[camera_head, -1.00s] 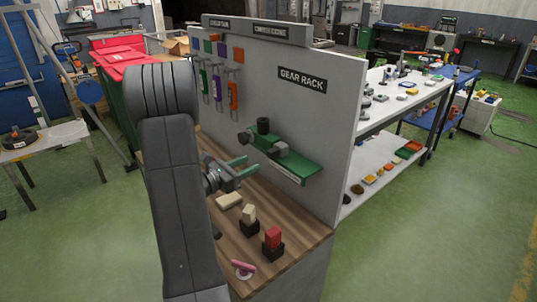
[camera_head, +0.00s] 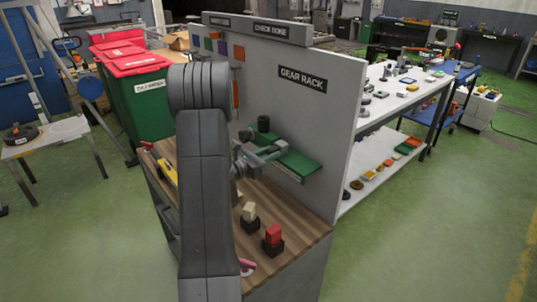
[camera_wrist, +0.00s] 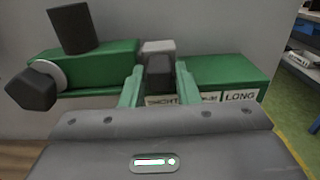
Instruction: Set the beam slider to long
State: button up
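A green beam unit (camera_head: 299,164) is mounted on the grey panel below the GEAR RACK sign; it also shows in the wrist view (camera_wrist: 225,75). A grey and black slider block (camera_wrist: 158,68) stands on it, near the left end of the label row. The labels read SHORT, a partly hidden middle word, and LONG (camera_wrist: 240,96) at the right. My gripper (camera_wrist: 159,86) has green fingers, one on each side of the slider. Gaps show between fingers and slider, so it looks open. In the head view my gripper (camera_head: 272,152) is at the unit, partly hidden.
A black cylinder (camera_wrist: 73,28) and a dark knob (camera_wrist: 31,88) stick out at the unit's left. Below on the wooden bench are a red block (camera_head: 273,235) and a cream block (camera_head: 249,211) in black holders. The upright panel (camera_head: 335,130) is close behind the unit.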

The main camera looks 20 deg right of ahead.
grip_shut()
jog(key=shift+s+d+f+b, duration=0.1)
jog(key=shift+s+f+b, duration=0.05)
jog(key=shift+s+b, duration=0.25)
jog(key=s+d+b, duration=0.3)
jog(key=s+b, duration=0.2)
jog(key=s, duration=0.4)
jog(key=shift+d, duration=0.1)
jog(key=shift+o, duration=0.3)
grip_release()
jog(key=o, duration=0.4)
jog(key=shift+s+r, duration=0.15)
jog(key=shift+r, duration=0.05)
